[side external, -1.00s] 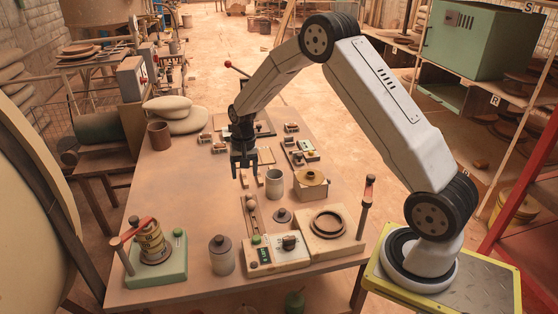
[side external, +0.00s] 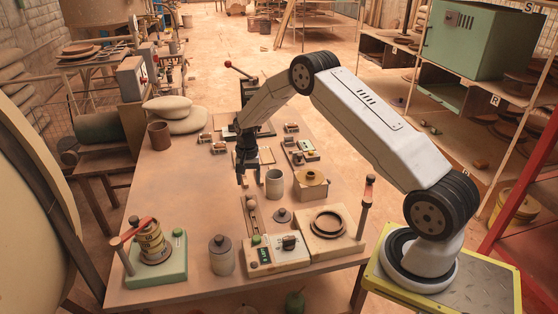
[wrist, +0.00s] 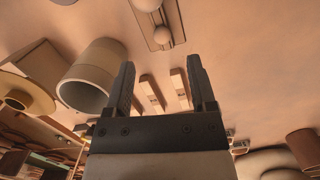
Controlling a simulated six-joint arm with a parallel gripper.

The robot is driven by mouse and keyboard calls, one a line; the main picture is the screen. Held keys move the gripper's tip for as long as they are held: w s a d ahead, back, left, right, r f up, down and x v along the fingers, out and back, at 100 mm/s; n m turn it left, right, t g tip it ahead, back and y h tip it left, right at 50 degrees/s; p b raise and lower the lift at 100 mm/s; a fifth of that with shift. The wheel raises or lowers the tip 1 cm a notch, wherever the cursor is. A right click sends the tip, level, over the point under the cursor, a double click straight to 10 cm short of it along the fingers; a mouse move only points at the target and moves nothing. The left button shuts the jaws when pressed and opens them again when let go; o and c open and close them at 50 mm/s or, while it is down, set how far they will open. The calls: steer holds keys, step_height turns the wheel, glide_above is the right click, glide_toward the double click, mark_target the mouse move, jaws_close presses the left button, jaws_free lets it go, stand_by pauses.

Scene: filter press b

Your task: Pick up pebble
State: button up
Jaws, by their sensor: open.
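Small rounded pebbles lie in a narrow wooden tray (side external: 245,203) in the middle of the table. In the side view the pebbles are too small to tell apart well. My gripper (side external: 248,182) points down, just behind the tray and apart from it. Its fingers are apart and empty, as the wrist view (wrist: 160,64) also shows.
A grey open cup (side external: 274,186) stands close to the right of my gripper. A wooden block with a round yellowish top (side external: 310,178), a dark-lidded jar (side external: 222,258) and a control box (side external: 275,256) stand nearby. The table's left middle is clear.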

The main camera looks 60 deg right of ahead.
mark_target(249, 197)
steer(key=shift+f, duration=0.25)
steer(key=shift+a+f, duration=0.15)
steer(key=shift+f, duration=1.1)
steer(key=shift+a+f, duration=0.15)
steer(key=shift+f, duration=1.1)
jaws_close()
